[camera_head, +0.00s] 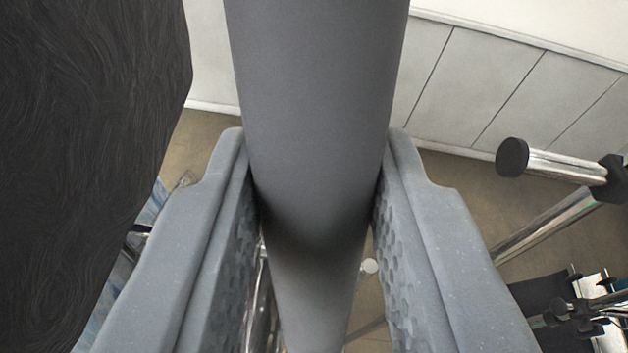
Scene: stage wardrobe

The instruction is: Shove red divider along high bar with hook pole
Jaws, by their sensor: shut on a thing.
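My gripper (318,190) is shut on a thick grey pole (315,90), which I take to be the hook pole. The pole runs from the top edge down between both fingers and narrows toward the bottom of the picture. Both textured finger pads press against its sides. The pole's ends and any hook are out of view. I see neither the red divider nor a part I can tell to be the high bar.
A large black furry or cloth-like mass (85,130) fills the left side, close by. A chrome rack frame with a black-capped bar (555,165) stands at right. Dark items (555,300) are at lower right. A pale panelled wall (490,85) and brown floor (445,185) lie behind.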

